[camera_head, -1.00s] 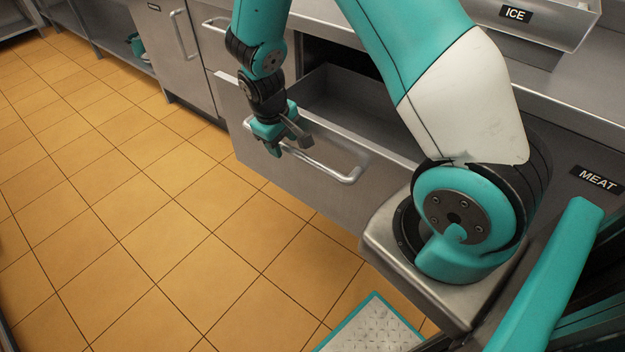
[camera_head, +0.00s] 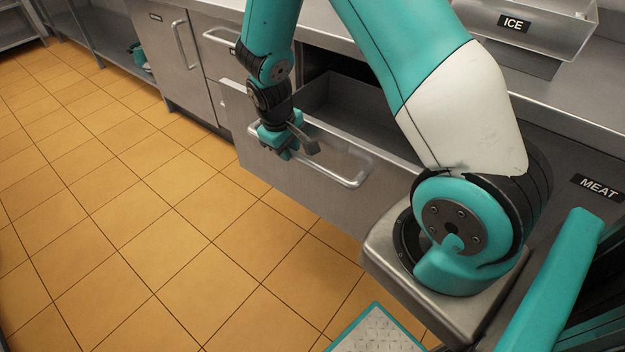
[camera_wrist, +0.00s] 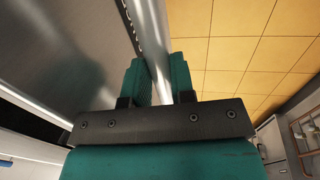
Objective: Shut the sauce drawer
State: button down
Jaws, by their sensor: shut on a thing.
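The open drawer (camera_head: 300,178) is a grey metal box that stands out from the counter front, its inside empty where it shows. Its silver bar handle (camera_head: 340,180) runs along the front. My gripper (camera_head: 283,150) is at the left part of this handle. In the wrist view my teal gripper fingers (camera_wrist: 160,82) are on both sides of the handle bar (camera_wrist: 152,40), shut on it. The drawer front (camera_wrist: 70,60) fills the left of the wrist view. Part of a dark label shows on it but cannot be fully read.
A closed cabinet door (camera_head: 170,60) with an upright handle is left of the drawer. A bin marked ICE (camera_head: 530,30) stands on the counter above. The tiled floor (camera_head: 130,230) in front of the drawer is clear.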

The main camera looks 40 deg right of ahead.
aim_at(305, 133)
jog(key=shift+w+d, duration=0.2)
jog(key=shift+d, duration=1.1)
jog(key=shift+w+d+p, duration=0.2)
jog(key=shift+d+p, duration=0.05)
jog(key=shift+d, duration=0.65)
jog(key=shift+w+d+p, duration=0.2)
jog(key=shift+d, duration=0.8)
jog(key=shift+w+d, duration=0.2)
jog(key=shift+d, duration=0.75)
jog(key=shift+w+d, duration=0.15)
jog(key=shift+d, duration=0.8)
jog(key=shift+w+d+p, duration=0.2)
jog(key=shift+d, duration=0.8)
jog(key=shift+w+d+p, duration=0.2)
jog(key=shift+d, duration=0.8)
